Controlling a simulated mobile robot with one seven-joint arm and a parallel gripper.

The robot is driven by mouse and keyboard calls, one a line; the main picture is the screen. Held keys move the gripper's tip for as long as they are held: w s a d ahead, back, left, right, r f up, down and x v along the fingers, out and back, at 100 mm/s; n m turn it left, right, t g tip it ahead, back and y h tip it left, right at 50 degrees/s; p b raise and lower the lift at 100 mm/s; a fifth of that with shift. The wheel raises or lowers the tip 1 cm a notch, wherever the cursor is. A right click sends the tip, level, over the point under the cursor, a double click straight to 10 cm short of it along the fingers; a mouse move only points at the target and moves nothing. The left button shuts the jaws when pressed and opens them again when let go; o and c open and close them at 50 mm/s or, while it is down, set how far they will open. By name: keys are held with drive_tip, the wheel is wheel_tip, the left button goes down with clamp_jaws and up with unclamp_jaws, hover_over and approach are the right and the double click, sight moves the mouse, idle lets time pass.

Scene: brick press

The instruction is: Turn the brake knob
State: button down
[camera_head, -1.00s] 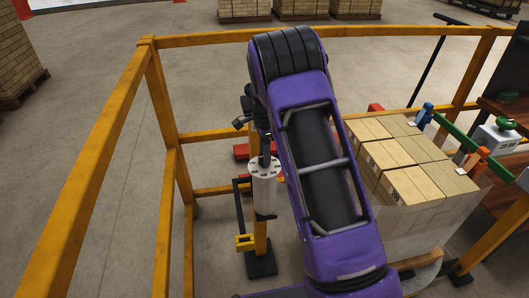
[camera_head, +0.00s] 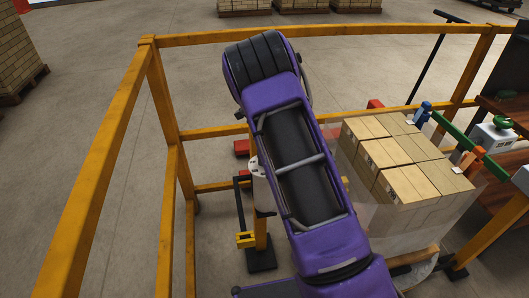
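A white cylinder (camera_head: 262,192) stands at the top of a yellow post (camera_head: 261,235). Only its left edge shows past my purple arm, so its top is mostly hidden. I cannot tell for sure whether this is the brake knob. A green knob (camera_head: 502,122) sits on a white box at the far right, well apart from my arm. My gripper is hidden behind my arm, so its fingers and any contact with the cylinder do not show.
Yellow guard rails (camera_head: 100,165) run along the left and back. A wrapped stack of bricks (camera_head: 400,205) stands close to the right of my arm. A yellow bracket (camera_head: 245,240) sticks out left of the post. Open floor (camera_head: 215,155) lies behind the post.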

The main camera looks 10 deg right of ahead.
idle(0.5)
drive_tip(key=shift+c, duration=1.5)
unclamp_jaws()
wheel_tip(320, 180, up, 18)
drive_tip(key=p, duration=0.1)
drive_tip(key=shift+f, duration=0.25)
